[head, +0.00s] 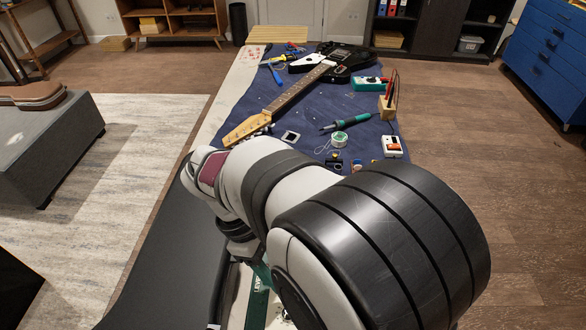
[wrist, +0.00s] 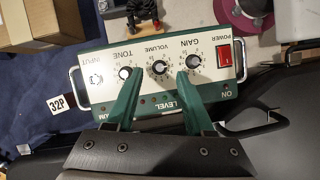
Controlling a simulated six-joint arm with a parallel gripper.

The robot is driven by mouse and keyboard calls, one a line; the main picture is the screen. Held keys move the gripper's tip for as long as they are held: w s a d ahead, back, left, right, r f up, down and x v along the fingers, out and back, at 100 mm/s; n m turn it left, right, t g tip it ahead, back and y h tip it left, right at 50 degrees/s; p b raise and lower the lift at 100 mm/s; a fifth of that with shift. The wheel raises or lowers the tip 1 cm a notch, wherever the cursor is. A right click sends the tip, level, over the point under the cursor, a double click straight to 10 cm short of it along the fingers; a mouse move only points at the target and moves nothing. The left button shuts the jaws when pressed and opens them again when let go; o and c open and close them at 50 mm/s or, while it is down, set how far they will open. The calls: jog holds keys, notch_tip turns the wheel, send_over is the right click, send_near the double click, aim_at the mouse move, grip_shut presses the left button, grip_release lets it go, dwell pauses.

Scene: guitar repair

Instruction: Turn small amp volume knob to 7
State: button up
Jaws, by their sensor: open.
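The small amp (wrist: 215,72) shows in the wrist view with its cream control panel upside down. Its volume knob (wrist: 159,67) is black with a light centre, between the tone knob (wrist: 125,72) and the gain knob (wrist: 193,61). The volume knob's setting is too small to read. My gripper (wrist: 158,74) is open, with one green finger on each side of the volume knob. A gap shows between each finger and the knob; their height relative to it is unclear. In the head view my arm hides the gripper and most of the amp area.
A red power switch (wrist: 224,55) sits at the panel's right end. A cardboard box (wrist: 40,22) and a tag marked 32P (wrist: 62,103) are at left. In the head view, a guitar (head: 300,88) and tools lie on the blue mat (head: 235,108) beyond my arm.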

jog(key=shift+x, duration=1.15)
jog(key=shift+c, duration=0.3)
grip_shut()
